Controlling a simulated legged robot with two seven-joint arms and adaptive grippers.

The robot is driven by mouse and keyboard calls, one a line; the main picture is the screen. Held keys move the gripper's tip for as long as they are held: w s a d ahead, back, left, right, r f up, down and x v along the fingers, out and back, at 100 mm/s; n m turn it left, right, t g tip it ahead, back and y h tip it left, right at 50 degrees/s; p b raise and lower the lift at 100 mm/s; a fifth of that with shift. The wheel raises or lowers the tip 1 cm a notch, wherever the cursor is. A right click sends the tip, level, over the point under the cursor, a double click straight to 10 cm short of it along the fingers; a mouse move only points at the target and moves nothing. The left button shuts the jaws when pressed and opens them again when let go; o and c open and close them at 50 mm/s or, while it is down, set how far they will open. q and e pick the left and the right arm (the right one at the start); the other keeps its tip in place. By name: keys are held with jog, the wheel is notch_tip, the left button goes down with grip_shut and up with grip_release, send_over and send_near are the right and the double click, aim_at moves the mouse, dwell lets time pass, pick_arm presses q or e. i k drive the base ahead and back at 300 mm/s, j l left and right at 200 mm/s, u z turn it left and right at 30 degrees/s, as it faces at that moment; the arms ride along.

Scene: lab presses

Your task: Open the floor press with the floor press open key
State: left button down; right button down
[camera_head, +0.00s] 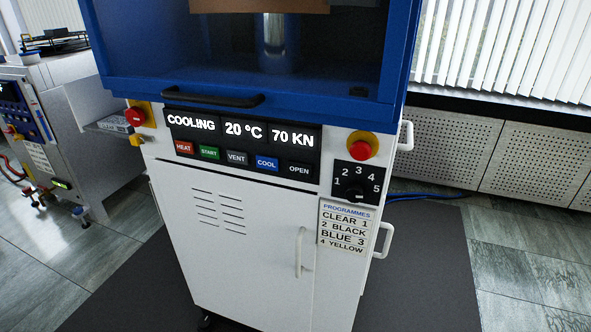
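The floor press (262,240) stands in front of me, with a white lower cabinet and a blue upper housing (135,50). Its display (241,129) reads COOLING, 20 °C and 70 KN. Below the display is a row of keys: HEAT, START, VENT, COOL and the black OPEN key (299,169) at the right end. A black horizontal handle (212,97) sits on the blue housing above the display. A metal column (278,42) shows inside the housing under a brown plate (260,5). Neither of my grippers is in view.
Red buttons on yellow bases flank the panel at left (136,116) and right (361,149). A programme dial (354,190) and programme list (344,225) are at the right. Another machine (75,120) stands at the left. Perforated panels (440,145) line the back wall.

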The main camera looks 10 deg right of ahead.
aim_at(301, 169)
jog(key=i+j+z, duration=0.25)
jog(key=i+j, duration=0.3)
jog(key=i+j+z, duration=0.2)
jog(key=i+j, duration=0.3)
jog(key=j, duration=0.25)
